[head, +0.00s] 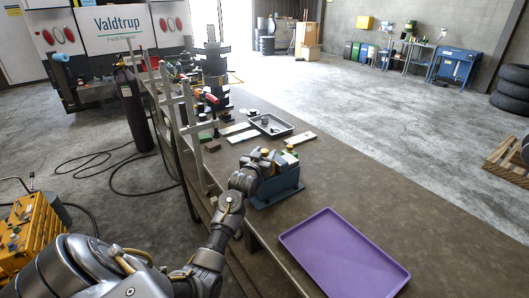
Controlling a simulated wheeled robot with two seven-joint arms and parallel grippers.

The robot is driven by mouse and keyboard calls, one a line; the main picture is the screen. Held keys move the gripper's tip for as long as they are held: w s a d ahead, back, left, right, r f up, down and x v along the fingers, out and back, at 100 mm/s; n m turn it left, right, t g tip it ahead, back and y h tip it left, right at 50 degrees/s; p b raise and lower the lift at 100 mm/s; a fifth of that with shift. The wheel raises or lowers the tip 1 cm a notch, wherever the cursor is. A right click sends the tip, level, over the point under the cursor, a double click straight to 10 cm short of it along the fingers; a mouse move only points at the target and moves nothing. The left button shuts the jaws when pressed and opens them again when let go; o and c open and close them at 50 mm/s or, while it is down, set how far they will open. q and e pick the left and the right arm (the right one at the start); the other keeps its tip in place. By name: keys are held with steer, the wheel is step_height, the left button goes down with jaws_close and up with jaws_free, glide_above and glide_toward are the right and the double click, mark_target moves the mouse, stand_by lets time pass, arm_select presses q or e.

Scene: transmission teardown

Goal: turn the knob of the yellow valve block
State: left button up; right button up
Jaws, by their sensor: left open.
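A blue vise-like fixture (277,187) stands on the bench, with a small block on top that shows yellow and green parts (265,153). This looks like the yellow valve block, but its knob is too small to make out clearly. My left gripper (247,177) is at the left side of the fixture, close to the block. Its jaws are open, though the fingertips are hard to see against the block. I cannot tell whether they touch it. My arm hides part of the fixture's left side. My right gripper is not in view.
A purple tray (343,254) lies on the bench (420,232) at front right. A grey tray (270,124) and flat pale pieces lie behind the fixture. A pale rack (187,115) stands along the left edge. A yellow machine (35,232) stands on the floor at left.

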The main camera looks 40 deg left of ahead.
arm_select(q)
steer(key=shift+w, duration=0.15)
steer(key=c, duration=0.9)
steer(key=shift+n+g+y, duration=0.4)
steer(key=shift+n+y, duration=0.3)
steer(key=shift+y, duration=0.3)
steer(key=shift+c, duration=0.3)
steer(key=shift+n+y, duration=0.3)
steer(key=shift+y, duration=0.2)
steer(key=o, duration=1)
steer(key=shift+c, duration=0.2)
